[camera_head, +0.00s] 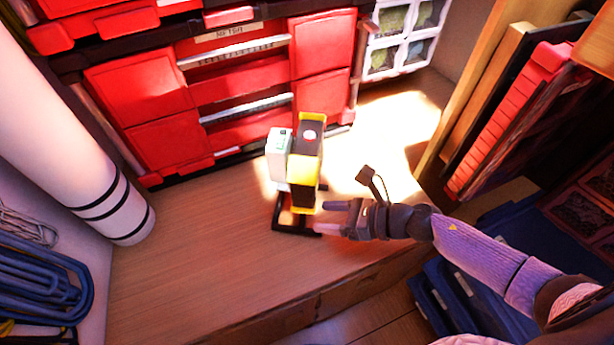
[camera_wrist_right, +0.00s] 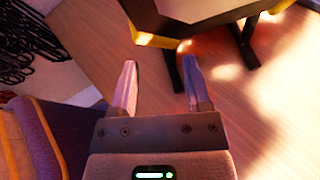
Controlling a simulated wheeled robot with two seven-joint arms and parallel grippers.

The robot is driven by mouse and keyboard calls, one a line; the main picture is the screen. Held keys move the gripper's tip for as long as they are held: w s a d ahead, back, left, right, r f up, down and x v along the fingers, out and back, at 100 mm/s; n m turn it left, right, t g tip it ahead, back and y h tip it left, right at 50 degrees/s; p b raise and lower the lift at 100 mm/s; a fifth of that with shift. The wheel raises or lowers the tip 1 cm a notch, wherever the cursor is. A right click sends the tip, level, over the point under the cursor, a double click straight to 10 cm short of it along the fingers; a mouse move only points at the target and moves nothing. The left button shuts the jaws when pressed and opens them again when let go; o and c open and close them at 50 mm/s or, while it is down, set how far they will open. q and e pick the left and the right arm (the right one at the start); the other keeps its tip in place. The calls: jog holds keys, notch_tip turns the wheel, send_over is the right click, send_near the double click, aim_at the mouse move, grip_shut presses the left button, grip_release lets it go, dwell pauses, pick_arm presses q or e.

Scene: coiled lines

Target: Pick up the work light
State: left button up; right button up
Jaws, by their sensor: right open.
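The work light (camera_head: 307,165) is a yellow and black block on a black stand, upright on the wooden surface near the middle of the head view. A white and green box-like part (camera_head: 279,158) shows at its left side. My right gripper (camera_head: 335,217) reaches in from the right, low beside the light and its stand. In the right wrist view the gripper (camera_wrist_right: 158,88) is open with nothing between its fingers. The light's yellow edge and black body (camera_wrist_right: 200,12) show just beyond the fingertips, with the stand legs behind. My left gripper is not in view.
Red tool drawers (camera_head: 240,90) stand behind the light. A white cylinder with black bands (camera_head: 75,150) leans at the left, above coiled blue line (camera_head: 40,285). Boards and a red-edged case (camera_head: 510,115) stand at the right. The wood surface (camera_head: 190,265) in front is clear.

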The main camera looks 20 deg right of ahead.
aim_at(305, 216)
jog(key=b+x, duration=0.1)
jog(key=x, duration=0.4)
jog(key=shift+w+d+f+b, duration=0.1)
jog(key=shift+d+f+b, duration=0.15)
jog(key=shift+b, duration=0.15)
jog(key=shift+w+a, duration=0.1)
jog(key=shift+a, duration=0.05)
jog(key=shift+r, duration=0.1)
jog(key=shift+w, duration=0.1)
jog(key=c, duration=0.7)
grip_shut()
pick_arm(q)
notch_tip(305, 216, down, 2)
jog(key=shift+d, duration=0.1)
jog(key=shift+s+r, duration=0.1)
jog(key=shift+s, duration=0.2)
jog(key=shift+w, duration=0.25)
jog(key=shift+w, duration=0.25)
